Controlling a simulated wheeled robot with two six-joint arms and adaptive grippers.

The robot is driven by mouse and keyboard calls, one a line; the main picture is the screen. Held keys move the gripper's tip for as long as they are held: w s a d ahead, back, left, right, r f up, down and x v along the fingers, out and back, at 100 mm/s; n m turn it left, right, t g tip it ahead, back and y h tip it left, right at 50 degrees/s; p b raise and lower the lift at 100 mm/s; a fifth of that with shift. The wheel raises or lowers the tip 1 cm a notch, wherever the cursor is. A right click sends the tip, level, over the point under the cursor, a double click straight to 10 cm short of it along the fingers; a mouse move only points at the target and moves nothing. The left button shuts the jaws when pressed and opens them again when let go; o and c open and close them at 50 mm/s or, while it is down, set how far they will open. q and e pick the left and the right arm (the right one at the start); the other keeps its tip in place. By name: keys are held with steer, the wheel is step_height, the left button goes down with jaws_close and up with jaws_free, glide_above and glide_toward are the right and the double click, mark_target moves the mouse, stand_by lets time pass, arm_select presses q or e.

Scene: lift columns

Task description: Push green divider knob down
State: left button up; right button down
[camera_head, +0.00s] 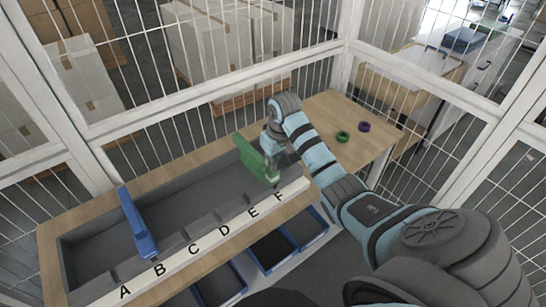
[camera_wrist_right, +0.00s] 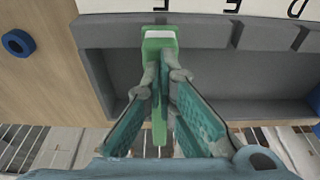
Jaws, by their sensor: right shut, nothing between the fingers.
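The green divider (camera_head: 250,154) stands across the dark grey trough, its front end by the white strip near the letters E and F. In the right wrist view its knob end (camera_wrist_right: 160,40) with a pale top sits at the trough's front wall, and its thin green body runs back between and below my fingers. My right gripper (camera_head: 273,160) is shut and empty, pointing down over the divider; its fingertips (camera_wrist_right: 165,76) are just behind the knob end. I cannot tell whether they touch it. My left gripper is not in view.
A blue divider (camera_head: 137,224) stands in the trough near letter B. The white lettered strip (camera_head: 190,248) runs along the front edge. A green ring (camera_head: 343,136) and a purple ring (camera_head: 364,127) lie on the wooden table (camera_head: 322,112). White mesh fencing surrounds it; bins sit below the front.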

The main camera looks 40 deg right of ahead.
steer(key=shift+f, duration=1)
steer(key=shift+r, duration=0.1)
step_height(320, 180, up, 2)
steer(key=shift+r+p, duration=0.15)
steer(key=shift+p, duration=0.5)
step_height(320, 180, up, 7)
steer(key=shift+f, duration=0.2)
